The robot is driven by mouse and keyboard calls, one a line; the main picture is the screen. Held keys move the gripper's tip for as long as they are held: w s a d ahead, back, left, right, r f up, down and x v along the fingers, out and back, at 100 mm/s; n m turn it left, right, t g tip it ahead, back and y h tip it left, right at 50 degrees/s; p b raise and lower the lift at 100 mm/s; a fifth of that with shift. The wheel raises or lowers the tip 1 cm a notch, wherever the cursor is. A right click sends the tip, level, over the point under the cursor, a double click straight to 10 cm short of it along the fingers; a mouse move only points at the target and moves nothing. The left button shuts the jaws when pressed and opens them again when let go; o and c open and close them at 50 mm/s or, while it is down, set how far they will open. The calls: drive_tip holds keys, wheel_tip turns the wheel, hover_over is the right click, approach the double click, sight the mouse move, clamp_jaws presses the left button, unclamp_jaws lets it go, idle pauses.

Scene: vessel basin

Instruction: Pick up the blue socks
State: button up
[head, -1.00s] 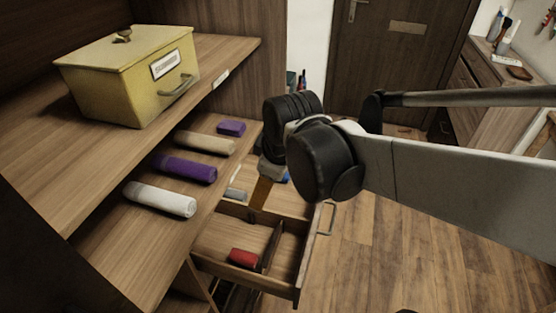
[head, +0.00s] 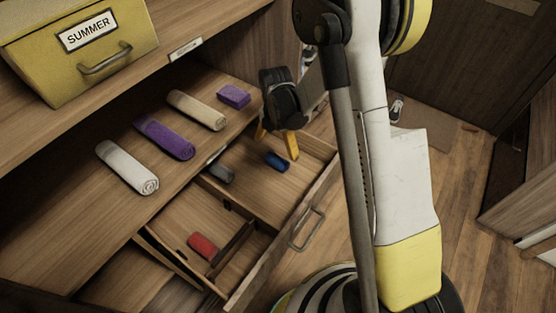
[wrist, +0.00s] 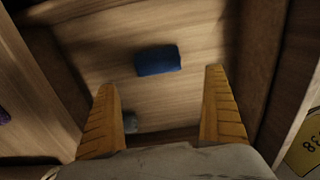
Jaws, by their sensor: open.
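The blue socks (head: 278,162) are a small dark blue roll lying on the floor of the open drawer, in its far compartment. In the wrist view the blue socks (wrist: 158,60) lie beyond the fingertips, roughly centred between them. My gripper (head: 277,143) is over the far part of the drawer, its yellow fingers apart and empty. In the wrist view my gripper (wrist: 160,78) shows both fingers spread wide. The fingers do not appear to touch the socks.
Grey socks (head: 221,173) lie in the same compartment and red socks (head: 203,246) in the near one, past dividers. The drawer front (head: 283,239) has a metal handle. A shelf (head: 75,190) with several rolled cloths and a yellow box (head: 70,45) stand left.

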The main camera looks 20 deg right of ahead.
sight(276, 158)
drive_tip(key=f+b, duration=0.1)
drive_tip(key=f, duration=0.1)
drive_tip(key=f+b, duration=0.1)
drive_tip(key=f, duration=0.2)
drive_tip(key=f+b, duration=0.1)
drive_tip(key=f, duration=0.2)
drive_tip(key=shift+w+d+f+b, duration=0.1)
drive_tip(key=shift+w+f+b, duration=0.15)
drive_tip(key=shift+b, duration=0.15)
drive_tip(key=shift+r, duration=0.1)
drive_tip(key=c, duration=1.1)
